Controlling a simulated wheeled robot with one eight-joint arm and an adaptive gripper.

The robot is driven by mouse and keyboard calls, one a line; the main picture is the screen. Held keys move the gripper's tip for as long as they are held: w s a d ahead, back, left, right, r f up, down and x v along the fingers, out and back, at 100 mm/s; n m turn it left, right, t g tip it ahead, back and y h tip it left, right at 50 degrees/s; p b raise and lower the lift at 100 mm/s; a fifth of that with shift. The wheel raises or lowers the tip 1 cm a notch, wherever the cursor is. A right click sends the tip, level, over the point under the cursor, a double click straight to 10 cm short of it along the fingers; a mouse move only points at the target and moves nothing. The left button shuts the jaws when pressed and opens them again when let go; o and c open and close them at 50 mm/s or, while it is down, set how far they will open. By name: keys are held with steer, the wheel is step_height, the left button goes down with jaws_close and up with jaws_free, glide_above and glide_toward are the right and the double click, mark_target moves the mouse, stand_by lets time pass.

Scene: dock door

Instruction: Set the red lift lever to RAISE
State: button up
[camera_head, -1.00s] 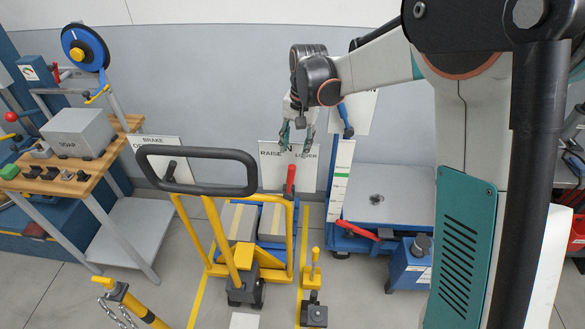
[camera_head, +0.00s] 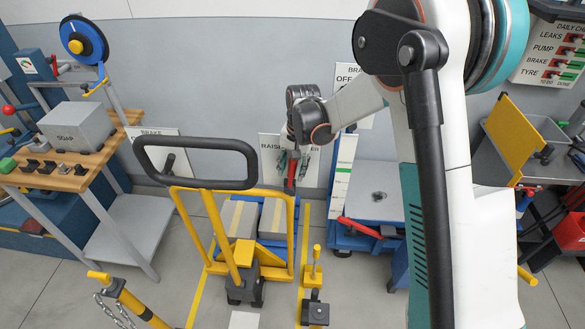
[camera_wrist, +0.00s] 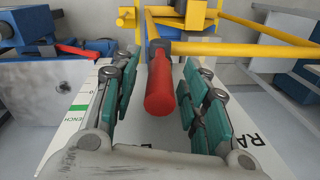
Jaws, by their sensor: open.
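My gripper (camera_head: 294,163) is open at the lever's upper end. In the wrist view the lever's red grip (camera_wrist: 160,90) lies between the open green-padded fingers (camera_wrist: 158,100), with a gap on both sides. The sign (camera_wrist: 245,150) shows below it there.
The yellow frame (camera_head: 234,190) with a black handle loop (camera_head: 195,142) stands left of the lever. A blue bench with a red handle (camera_head: 360,228) is close on the right. A wooden-topped bench (camera_head: 70,180) stands at the far left.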

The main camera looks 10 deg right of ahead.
steer(key=shift+c, duration=0.5)
jaws_close()
steer(key=shift+w+a+h, duration=0.25)
steer(key=shift+a+h, duration=1.05)
steer(key=shift+h, duration=0.1)
steer(key=shift+o, duration=0.5)
jaws_free()
steer(key=r, duration=0.4)
steer(key=a+r, duration=0.1)
steer(key=r, duration=0.7)
steer(key=shift+a, duration=0.35)
